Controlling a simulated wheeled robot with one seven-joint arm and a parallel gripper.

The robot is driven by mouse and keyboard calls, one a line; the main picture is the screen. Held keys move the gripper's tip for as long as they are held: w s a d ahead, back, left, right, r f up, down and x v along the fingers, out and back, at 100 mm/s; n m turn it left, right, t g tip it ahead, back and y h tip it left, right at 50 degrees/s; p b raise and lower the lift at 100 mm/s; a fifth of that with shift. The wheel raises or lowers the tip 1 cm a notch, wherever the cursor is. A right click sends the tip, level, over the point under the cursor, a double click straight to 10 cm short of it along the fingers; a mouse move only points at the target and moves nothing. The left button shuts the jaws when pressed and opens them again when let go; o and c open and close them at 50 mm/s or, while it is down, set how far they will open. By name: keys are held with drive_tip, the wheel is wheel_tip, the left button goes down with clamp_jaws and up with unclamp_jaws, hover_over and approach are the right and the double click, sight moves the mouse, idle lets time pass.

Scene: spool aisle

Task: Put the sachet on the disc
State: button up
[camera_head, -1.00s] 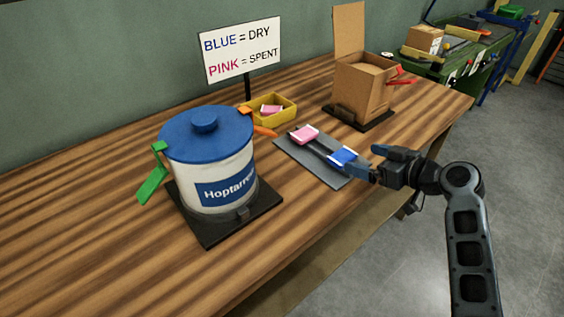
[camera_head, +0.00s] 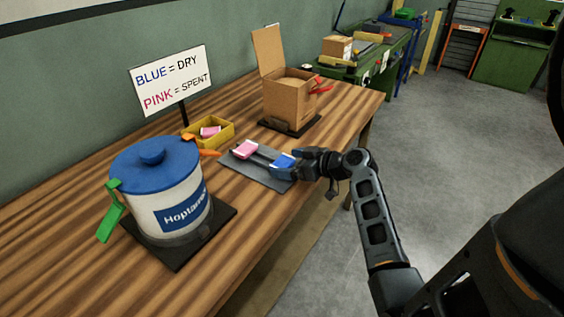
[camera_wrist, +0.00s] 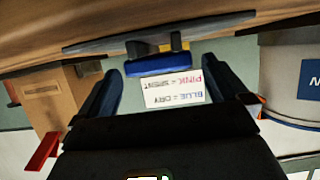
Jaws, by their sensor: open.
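A blue sachet (camera_head: 284,159) and a pink sachet (camera_head: 246,149) lie on a dark grey mat (camera_head: 266,176) on the bench. Another pink sachet (camera_head: 210,131) is in a yellow bin (camera_head: 222,136). My gripper (camera_head: 291,163) is open at the mat's right side, close to the blue sachet. In the wrist view, which is upside down, the blue sachet (camera_wrist: 158,65) shows ahead between the spread fingers of my gripper (camera_wrist: 167,82). I cannot make out a disc.
A blue-lidded tub (camera_head: 163,190) marked "Hoptarren" stands on a dark base at front left. An open cardboard box (camera_head: 290,97) stands behind the mat. A sign (camera_head: 172,77) reads blue = dry, pink = spent. Open floor lies to the right.

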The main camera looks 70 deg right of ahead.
drive_tip(key=shift+w+f, duration=0.25)
drive_tip(key=shift+w, duration=0.15)
drive_tip(key=shift+d, duration=0.1)
drive_tip(key=c, duration=1.1)
drive_tip(key=shift+o, duration=0.2)
drive_tip(key=shift+r, duration=0.1)
